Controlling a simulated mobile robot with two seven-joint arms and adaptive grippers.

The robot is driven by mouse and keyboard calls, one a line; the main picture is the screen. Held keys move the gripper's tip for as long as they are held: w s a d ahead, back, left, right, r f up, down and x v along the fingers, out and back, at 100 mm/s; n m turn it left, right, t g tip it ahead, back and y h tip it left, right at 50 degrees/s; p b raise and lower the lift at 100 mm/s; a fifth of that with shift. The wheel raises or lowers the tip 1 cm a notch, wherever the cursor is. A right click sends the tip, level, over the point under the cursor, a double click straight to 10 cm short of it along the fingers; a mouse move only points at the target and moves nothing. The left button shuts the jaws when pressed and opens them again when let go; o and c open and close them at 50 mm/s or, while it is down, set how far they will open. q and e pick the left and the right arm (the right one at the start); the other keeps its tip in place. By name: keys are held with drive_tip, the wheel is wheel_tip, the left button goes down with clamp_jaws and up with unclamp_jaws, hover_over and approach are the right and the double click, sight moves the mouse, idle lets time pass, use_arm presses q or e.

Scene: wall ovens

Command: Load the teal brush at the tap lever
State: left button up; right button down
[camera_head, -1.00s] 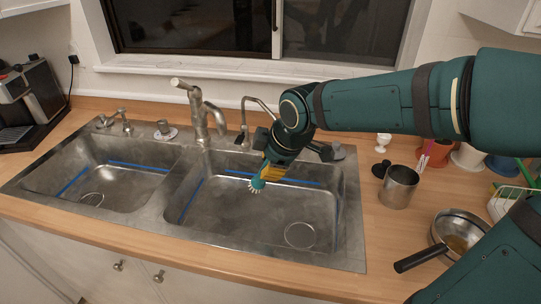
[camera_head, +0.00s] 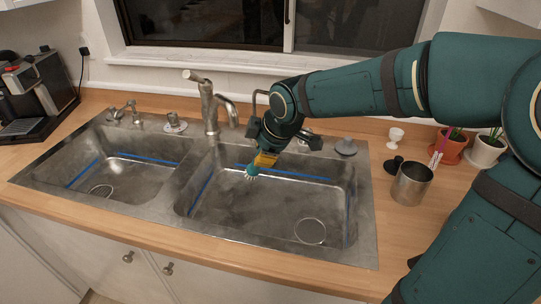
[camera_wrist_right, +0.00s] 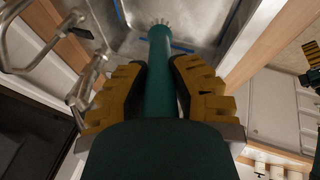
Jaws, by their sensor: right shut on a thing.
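The teal brush (camera_head: 252,172) is in my right gripper (camera_head: 265,158), over the back left part of the right sink basin. Its pale bristles point down and to the left. In the right wrist view the brush handle (camera_wrist_right: 160,75) lies between the two yellow-padded fingers (camera_wrist_right: 160,95), which are shut on it. The main tap (camera_head: 210,110) with its lever (camera_head: 193,76) stands behind the divider, to the left of my gripper. A thinner tap (camera_head: 256,98) is partly hidden behind my right wrist.
The double sink has a left basin (camera_head: 120,170) and a right basin (camera_head: 275,215), both empty of dishes. A metal cup (camera_head: 411,184), a white egg cup (camera_head: 395,138) and plant pots (camera_head: 452,150) stand at right. A coffee machine (camera_head: 40,90) stands at far left.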

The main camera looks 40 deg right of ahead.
drive_tip(key=shift+w+f, duration=0.25)
drive_tip(key=shift+w, duration=0.95)
drive_tip(key=shift+w+f, duration=0.2)
drive_tip(key=shift+w, duration=0.95)
drive_tip(key=shift+w+a+f, duration=0.1)
drive_tip(key=shift+w+f, duration=0.1)
drive_tip(key=shift+w, duration=0.8)
drive_tip(key=shift+w+f, duration=0.2)
drive_tip(key=shift+w, duration=0.75)
